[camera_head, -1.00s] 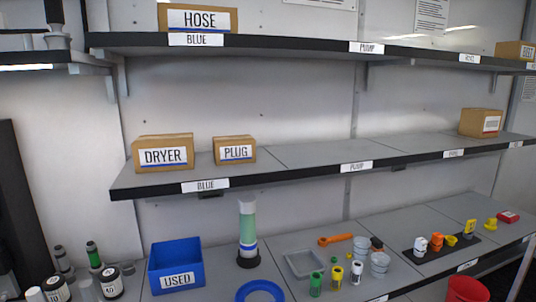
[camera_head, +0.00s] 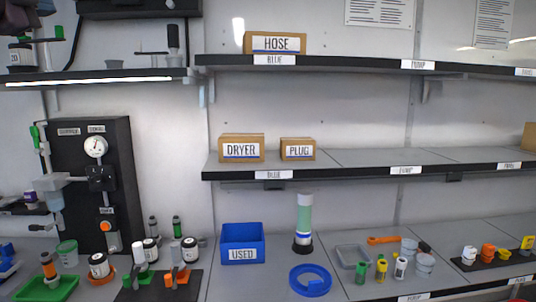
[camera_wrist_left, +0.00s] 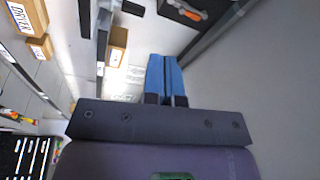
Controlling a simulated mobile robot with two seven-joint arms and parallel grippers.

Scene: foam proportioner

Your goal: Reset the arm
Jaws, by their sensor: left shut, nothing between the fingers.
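My left gripper (camera_wrist_left: 166,66) shows in the left wrist view as two blue fingers side by side, shut with nothing between them. In the head view only a dark part of my left arm (camera_head: 18,18) shows at the top left corner, in front of the upper left shelf. The gripper is raised and apart from the things on the worktop.
A blue USED bin (camera_head: 242,257), a blue ring (camera_head: 310,281) and a green-and-white cylinder (camera_head: 303,222) stand on the worktop. DRYER (camera_head: 241,148), PLUG (camera_head: 297,149) and HOSE (camera_head: 274,43) boxes sit on shelves. A dark panel with a gauge (camera_head: 96,147) stands left.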

